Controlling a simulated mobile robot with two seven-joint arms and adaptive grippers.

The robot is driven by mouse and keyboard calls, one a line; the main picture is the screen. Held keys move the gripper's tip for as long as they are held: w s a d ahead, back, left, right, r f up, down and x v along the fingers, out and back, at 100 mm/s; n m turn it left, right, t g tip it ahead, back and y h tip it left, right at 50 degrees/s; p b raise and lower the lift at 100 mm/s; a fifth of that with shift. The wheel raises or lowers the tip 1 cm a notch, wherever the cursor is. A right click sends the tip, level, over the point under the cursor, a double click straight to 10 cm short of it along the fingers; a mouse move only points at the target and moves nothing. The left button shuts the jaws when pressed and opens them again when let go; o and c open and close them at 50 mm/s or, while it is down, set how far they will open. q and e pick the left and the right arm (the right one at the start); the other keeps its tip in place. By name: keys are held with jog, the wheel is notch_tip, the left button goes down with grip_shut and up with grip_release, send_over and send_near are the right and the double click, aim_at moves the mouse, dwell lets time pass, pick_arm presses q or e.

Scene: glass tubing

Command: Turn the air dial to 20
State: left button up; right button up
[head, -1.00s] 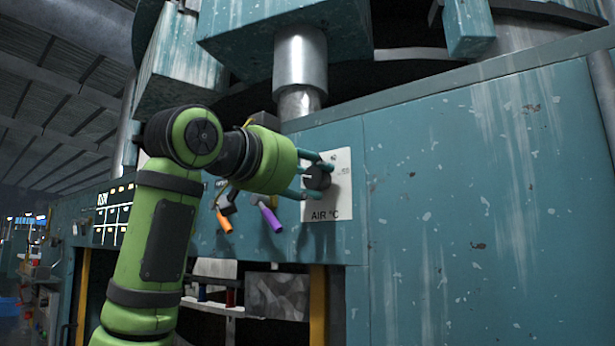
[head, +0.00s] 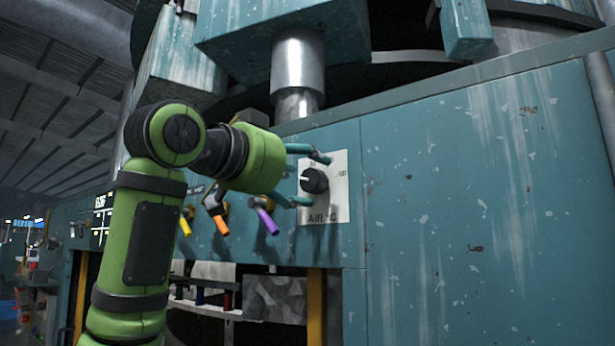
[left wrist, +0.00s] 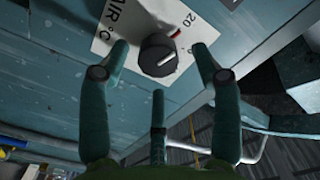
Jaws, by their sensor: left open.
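The air dial (head: 314,180) is a dark round knob on a white plate (head: 340,207) marked AIR °C, set in a teal panel. In the head view its white mark points left. The left wrist view shows the dial (left wrist: 157,56), its white line slanting up and right, with a red mark and the number 20 above right. The whole scale is not readable. My left gripper (head: 308,179) is open, its teal fingers spread to either side of the dial and apart from it. In the left wrist view the gripper (left wrist: 161,47) holds nothing. My right gripper is out of view.
Yellow (head: 185,222), orange (head: 221,225) and purple (head: 268,221) handles stick out of the panel left of the plate. The panel right of the plate is bare and clear. A metal column (head: 298,65) stands above.

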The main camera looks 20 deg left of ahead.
pick_arm(q)
jog(key=v, duration=1)
